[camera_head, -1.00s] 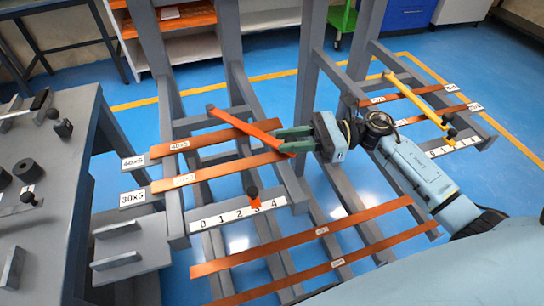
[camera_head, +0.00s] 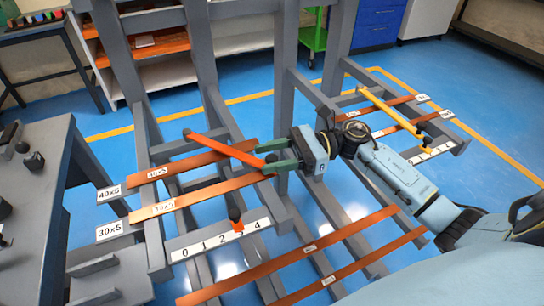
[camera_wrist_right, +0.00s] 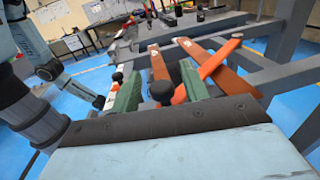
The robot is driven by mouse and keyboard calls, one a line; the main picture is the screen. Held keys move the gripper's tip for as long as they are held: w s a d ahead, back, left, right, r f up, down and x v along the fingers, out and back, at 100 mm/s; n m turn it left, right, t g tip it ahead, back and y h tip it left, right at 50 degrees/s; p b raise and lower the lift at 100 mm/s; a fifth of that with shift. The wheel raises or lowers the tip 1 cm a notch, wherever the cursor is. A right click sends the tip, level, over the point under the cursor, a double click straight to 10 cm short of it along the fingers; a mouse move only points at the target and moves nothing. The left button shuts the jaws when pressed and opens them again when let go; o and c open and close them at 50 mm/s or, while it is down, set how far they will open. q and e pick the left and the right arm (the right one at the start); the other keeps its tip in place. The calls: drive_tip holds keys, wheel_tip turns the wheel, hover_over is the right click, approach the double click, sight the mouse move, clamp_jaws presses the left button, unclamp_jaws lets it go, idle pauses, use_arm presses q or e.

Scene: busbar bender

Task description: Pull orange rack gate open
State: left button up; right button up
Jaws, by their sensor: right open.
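The orange rack gate (camera_head: 222,146) is a slim bar lying slantwise over the copper busbars of the middle rack. I cannot tell whether either finger touches the knob. My left gripper is not in view.
Busbars labelled 40x5 (camera_head: 200,163) and 30x5 (camera_head: 190,202) lie under the gate. A numbered scale (camera_head: 215,240) with an orange, black-knobbed stop (camera_head: 236,222) is in front. A yellow gate (camera_head: 390,110) crosses the right rack. A grey machine table (camera_head: 30,210) stands left.

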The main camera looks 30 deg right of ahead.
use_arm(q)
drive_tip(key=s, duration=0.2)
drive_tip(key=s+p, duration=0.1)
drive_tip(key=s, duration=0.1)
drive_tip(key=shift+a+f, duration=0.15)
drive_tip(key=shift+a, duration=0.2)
use_arm(e)
wheel_tip(320, 180, up, 10)
drive_tip(key=shift+f, duration=0.15)
drive_tip(key=shift+c, duration=0.2)
